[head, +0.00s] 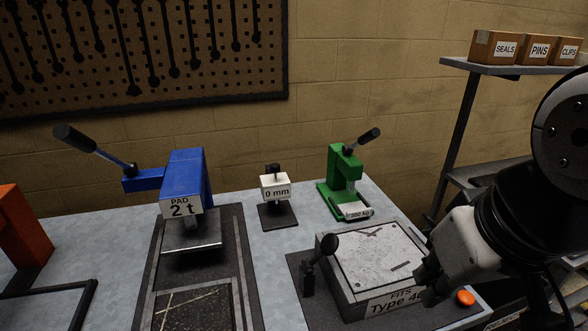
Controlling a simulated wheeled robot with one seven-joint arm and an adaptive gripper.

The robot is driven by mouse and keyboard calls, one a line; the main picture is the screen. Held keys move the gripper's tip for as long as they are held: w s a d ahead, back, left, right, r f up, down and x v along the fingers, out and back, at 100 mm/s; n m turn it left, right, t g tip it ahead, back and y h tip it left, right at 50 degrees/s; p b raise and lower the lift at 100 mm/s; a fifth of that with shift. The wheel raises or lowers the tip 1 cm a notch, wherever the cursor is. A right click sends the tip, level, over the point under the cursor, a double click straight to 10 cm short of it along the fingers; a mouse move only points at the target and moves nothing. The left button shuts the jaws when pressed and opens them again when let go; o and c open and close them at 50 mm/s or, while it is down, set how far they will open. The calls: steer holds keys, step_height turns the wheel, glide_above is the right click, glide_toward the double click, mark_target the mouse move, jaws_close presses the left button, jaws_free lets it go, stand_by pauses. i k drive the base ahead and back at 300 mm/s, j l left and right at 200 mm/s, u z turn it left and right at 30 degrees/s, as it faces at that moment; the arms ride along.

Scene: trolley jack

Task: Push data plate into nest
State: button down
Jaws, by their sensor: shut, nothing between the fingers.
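A small pale plate with dark print (357,211), which looks like the data plate, is at the front foot of the green hand press (341,170). The print is too small to read surely. I cannot tell whether the plate lies in the nest or at its edge; the nest itself is not clearly visible. My gripper (428,288) is shut and empty, at the right front of the grey block labelled "FITS Type 40" (345,290). It is well in front and to the right of the plate, apart from it.
A black-knobbed clamp (309,275) stands left of the block. An orange button (465,298) is right of my gripper. A white "0 mm" gauge (275,188) and a blue "PAD 2 t" press (187,180) stand further left. Bare table shows between the gauge and green press.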

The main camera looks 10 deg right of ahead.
mark_target(354, 207)
steer(key=z, duration=0.2)
steer(key=i+l, duration=0.2)
steer(key=l, duration=0.15)
steer(key=i+l, duration=0.2)
steer(key=l, duration=0.2)
steer(key=i+l, duration=0.2)
steer(key=l, duration=0.15)
